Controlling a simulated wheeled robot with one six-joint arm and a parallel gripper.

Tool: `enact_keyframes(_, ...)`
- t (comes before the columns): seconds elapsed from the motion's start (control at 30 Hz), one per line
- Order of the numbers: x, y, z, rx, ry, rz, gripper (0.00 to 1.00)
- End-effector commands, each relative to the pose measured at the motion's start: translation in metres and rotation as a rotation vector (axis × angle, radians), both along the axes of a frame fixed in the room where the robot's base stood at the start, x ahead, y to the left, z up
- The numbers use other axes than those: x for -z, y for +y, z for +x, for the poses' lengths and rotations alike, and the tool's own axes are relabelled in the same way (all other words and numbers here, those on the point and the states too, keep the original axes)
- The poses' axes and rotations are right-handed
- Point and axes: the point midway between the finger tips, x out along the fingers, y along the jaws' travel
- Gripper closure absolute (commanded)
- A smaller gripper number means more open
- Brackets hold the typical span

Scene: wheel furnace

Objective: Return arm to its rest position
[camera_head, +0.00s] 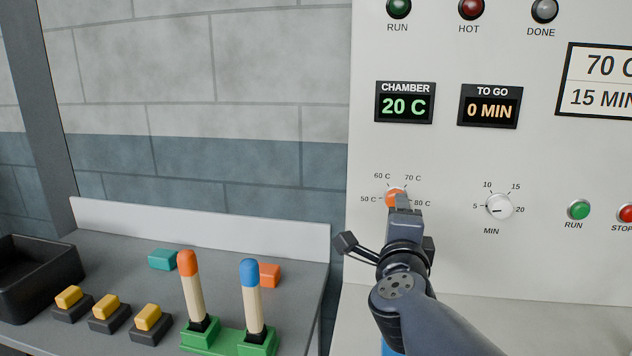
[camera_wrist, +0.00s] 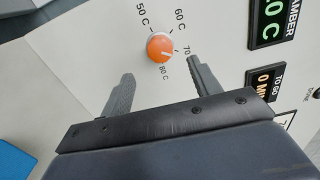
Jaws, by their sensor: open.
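My gripper (camera_head: 402,203) is at the control panel (camera_head: 540,160), in front of the orange temperature knob (camera_head: 393,193). In the wrist view its two fingers (camera_wrist: 161,70) stand apart with nothing between them. The orange knob (camera_wrist: 159,46) shows whole beyond the fingertips, apart from them in the picture; the exact gap in depth cannot be told. The knob's pale mark points toward the 70 C to 80 C side. In the head view my gripper partly covers the knob.
The white minutes knob (camera_head: 499,207) points left, near 5. The chamber display (camera_head: 404,103) reads 20 C and the to-go display (camera_head: 490,107) 0 MIN. Green RUN (camera_head: 579,209) and red STOP (camera_head: 626,213) buttons sit right. A grey bench (camera_head: 120,246) with handled tools (camera_head: 195,295) stands left.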

Motion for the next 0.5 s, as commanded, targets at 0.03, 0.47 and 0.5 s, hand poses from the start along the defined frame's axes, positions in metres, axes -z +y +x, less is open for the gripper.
enact_keyframes(0.03, -0.003, 0.003, -0.009, -0.003, -0.002, 0.002, 0.41)
enact_keyframes(0.47, 0.003, -0.002, 0.007, 0.003, 0.002, -0.001, 0.41)
enact_keyframes(0.5, 0.003, -0.004, 0.014, 0.004, 0.001, -0.002, 0.41)
